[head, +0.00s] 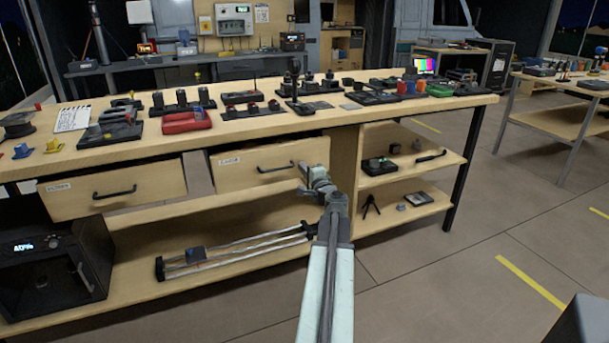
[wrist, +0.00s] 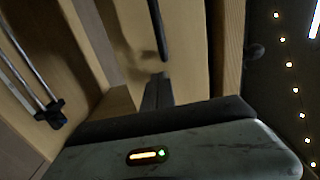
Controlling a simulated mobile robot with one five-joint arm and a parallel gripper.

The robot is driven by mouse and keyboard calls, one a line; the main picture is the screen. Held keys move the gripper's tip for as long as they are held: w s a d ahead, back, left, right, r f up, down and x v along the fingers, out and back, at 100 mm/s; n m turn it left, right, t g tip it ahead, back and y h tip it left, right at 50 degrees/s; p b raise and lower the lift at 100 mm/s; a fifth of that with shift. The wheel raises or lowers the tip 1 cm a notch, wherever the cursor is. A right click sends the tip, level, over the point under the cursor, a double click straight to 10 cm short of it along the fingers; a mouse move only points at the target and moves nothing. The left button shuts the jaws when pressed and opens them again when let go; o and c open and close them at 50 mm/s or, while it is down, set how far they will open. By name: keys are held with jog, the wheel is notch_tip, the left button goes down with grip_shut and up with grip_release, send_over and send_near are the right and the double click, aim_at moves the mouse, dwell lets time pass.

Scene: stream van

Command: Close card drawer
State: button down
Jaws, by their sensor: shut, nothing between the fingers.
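Two pale wooden drawers sit under the workbench top in the head view. The right drawer (head: 240,176) has a small label, which may read "CARDS", and a black bar handle (head: 275,169). The left drawer (head: 75,199) has a similar handle; its label is too small to read surely. My gripper (head: 301,180) is at the right drawer's front, by the right end of its handle. In the wrist view, its shut, empty fingers (wrist: 157,88) point at the drawer front (wrist: 183,45), close to the handle (wrist: 158,28). I cannot tell whether they touch.
The workbench top (head: 330,119) holds several small devices. A slider rail (head: 235,253) lies on the lower shelf, with a black box (head: 50,268) at its left. Open shelves (head: 415,163) stand right of the drawers. Floor (head: 440,275) is clear at the right.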

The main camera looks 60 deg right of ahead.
aim_at(297, 160)
jog(key=shift+w+d, duration=0.2)
jog(key=shift+w, duration=0.3)
jog(key=x, duration=0.4)
jog(key=shift+w+d, duration=0.2)
jog(key=shift+d, duration=0.15)
jog(key=shift+w+r, duration=0.15)
jog(key=shift+d, duration=0.1)
jog(key=v, duration=1.4)
jog(key=shift+s+a, duration=0.3)
